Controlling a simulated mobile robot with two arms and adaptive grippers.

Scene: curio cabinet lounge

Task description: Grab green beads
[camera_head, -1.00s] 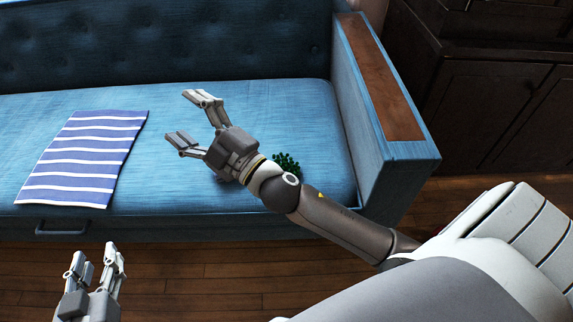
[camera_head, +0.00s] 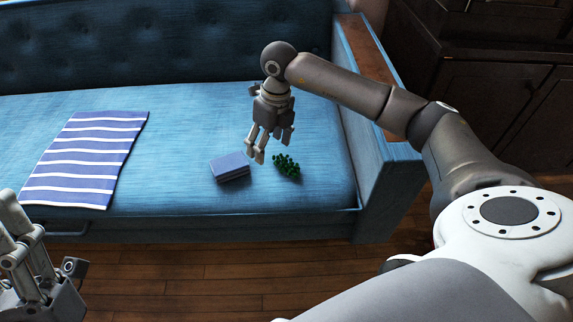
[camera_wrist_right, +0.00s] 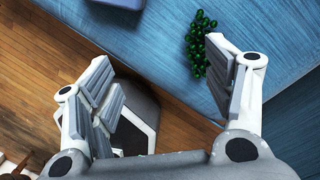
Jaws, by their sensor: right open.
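The green beads (camera_head: 286,166) lie in a small heap on the blue sofa seat (camera_head: 190,115), near its front right part. In the right wrist view the beads (camera_wrist_right: 197,45) show beyond my fingers, close to the right one. My right gripper (camera_head: 269,150) points down over the seat, just left of and behind the beads. It is open and empty, and apart from the beads. My left gripper (camera_head: 40,240) is at the lower left edge, partly cut off, with its fingers apart and nothing seen between them.
A small blue-grey block, perhaps a book or box (camera_head: 230,167), lies just left of the beads. A striped cloth (camera_head: 85,160) lies further left. The sofa armrest (camera_head: 375,130) rises to the right. Wooden floor (camera_head: 230,270) lies in front; the seat between cloth and block is clear.

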